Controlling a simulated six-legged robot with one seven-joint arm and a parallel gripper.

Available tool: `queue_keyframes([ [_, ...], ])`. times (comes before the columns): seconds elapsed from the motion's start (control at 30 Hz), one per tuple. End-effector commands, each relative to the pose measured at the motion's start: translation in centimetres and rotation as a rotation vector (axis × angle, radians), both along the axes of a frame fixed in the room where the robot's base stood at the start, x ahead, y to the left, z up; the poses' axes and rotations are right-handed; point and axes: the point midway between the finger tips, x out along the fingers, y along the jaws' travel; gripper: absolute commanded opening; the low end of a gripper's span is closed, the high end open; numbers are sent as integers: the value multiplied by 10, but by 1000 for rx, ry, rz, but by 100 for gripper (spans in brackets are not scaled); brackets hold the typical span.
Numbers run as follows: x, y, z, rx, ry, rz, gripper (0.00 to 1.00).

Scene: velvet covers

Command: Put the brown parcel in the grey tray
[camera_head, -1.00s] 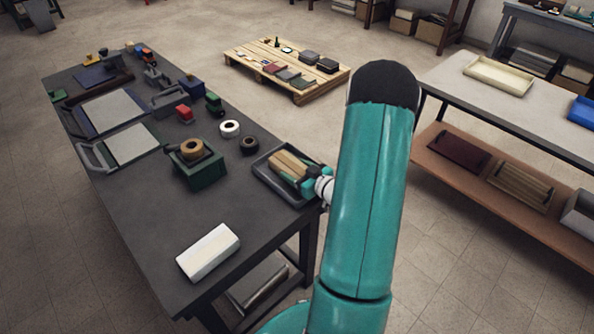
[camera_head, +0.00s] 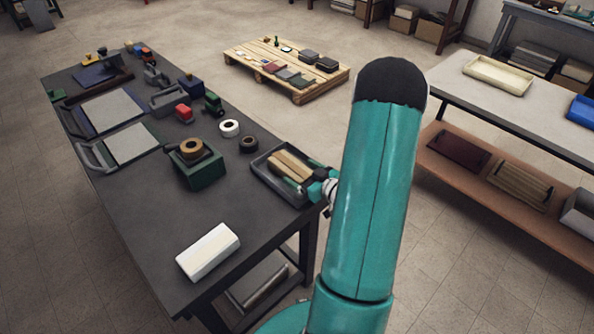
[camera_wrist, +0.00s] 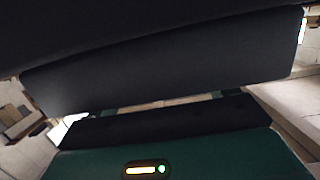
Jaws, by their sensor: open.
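The brown parcel (camera_head: 288,163) lies inside the grey tray (camera_head: 265,181), at the right edge of the dark table. The parcel seems to lie within the tray walls, towards the far side; its near right end is partly hidden by my gripper. My gripper (camera_head: 312,185) is open at the tray's right side, close to the parcel's right end. Whether a finger still touches the parcel cannot be told. The wrist view is mostly filled by close dark surfaces, and I cannot make out the parcel there.
A green box (camera_head: 201,172) with a tan roll on top, a white roll (camera_head: 229,128) and a dark roll (camera_head: 249,144) stand left of the tray. A white block (camera_head: 208,252) lies at the table's near end. A pale table (camera_head: 540,115) stands at the right.

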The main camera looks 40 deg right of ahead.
Motion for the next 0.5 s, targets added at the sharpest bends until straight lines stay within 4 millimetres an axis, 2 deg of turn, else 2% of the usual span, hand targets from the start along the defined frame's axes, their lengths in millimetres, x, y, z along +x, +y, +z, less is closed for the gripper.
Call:
queue_keyframes([
  [0.1,-28,-2,6,0,0,-4,85],
  [0.3,-68,-3,14,-1,0,-4,85],
  [0.5,-89,-3,18,-1,-1,-1,85],
])
